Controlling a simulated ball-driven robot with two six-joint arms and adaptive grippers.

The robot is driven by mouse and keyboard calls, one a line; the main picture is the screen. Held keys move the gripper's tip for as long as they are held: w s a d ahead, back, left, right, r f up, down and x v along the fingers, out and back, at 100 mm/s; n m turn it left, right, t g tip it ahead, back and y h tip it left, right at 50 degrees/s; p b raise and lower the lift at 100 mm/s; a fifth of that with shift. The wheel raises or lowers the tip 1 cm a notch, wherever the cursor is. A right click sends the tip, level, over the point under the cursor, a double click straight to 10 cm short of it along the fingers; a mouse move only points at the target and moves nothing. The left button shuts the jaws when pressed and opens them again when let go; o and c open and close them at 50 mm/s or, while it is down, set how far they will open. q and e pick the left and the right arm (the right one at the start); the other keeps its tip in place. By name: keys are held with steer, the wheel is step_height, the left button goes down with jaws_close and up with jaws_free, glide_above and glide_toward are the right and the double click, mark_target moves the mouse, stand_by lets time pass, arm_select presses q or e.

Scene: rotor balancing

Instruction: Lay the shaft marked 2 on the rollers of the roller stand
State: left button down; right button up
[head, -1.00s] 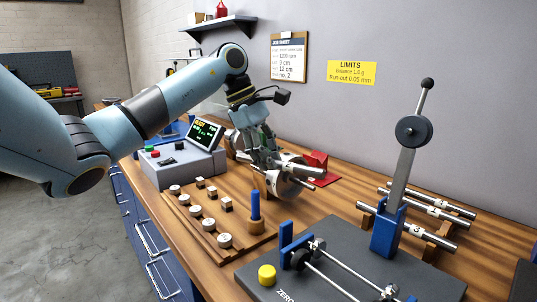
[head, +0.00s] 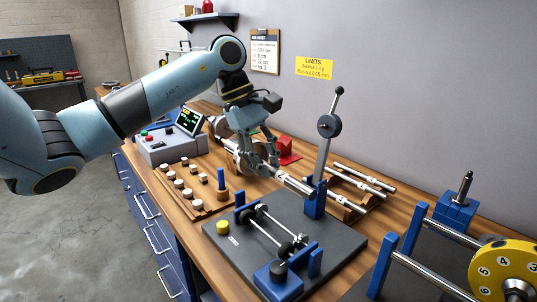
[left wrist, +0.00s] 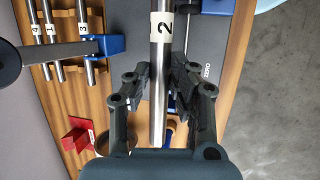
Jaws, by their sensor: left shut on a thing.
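The shaft marked 2 (head: 295,184) is a bright metal rod with a white label. My left gripper (head: 262,165) is shut around it. Its free end points to the right, in front of the blue post of the roller stand (head: 345,240). This stand has a dark base, two thin rods and small black rollers (head: 287,249). The shaft appears above and behind the rollers, apart from them. In the left wrist view the shaft (left wrist: 161,60) runs between the fingers of my left gripper (left wrist: 160,75), its 2 label beyond them. My right gripper is not in view.
A wooden rack (head: 352,213) holds shafts 4, 1 and 3 behind the stand. An upright lever with a round weight (head: 328,125) rises beside the shaft end. A yellow numbered disc (head: 505,268) is at right; a weight tray (head: 192,190) and console (head: 165,148) are at left.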

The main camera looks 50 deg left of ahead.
arm_select(q)
steer(key=shift+f, duration=0.2)
step_height(320, 180, down, 11)
steer(key=b, duration=0.7)
steer(key=shift+r, duration=0.2)
steer(key=shift+f, duration=0.15)
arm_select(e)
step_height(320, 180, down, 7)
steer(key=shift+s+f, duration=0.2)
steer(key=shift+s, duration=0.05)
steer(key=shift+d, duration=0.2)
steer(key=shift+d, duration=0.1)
arm_select(q)
steer(key=shift+d+b, duration=0.1)
steer(key=shift+b, duration=0.6)
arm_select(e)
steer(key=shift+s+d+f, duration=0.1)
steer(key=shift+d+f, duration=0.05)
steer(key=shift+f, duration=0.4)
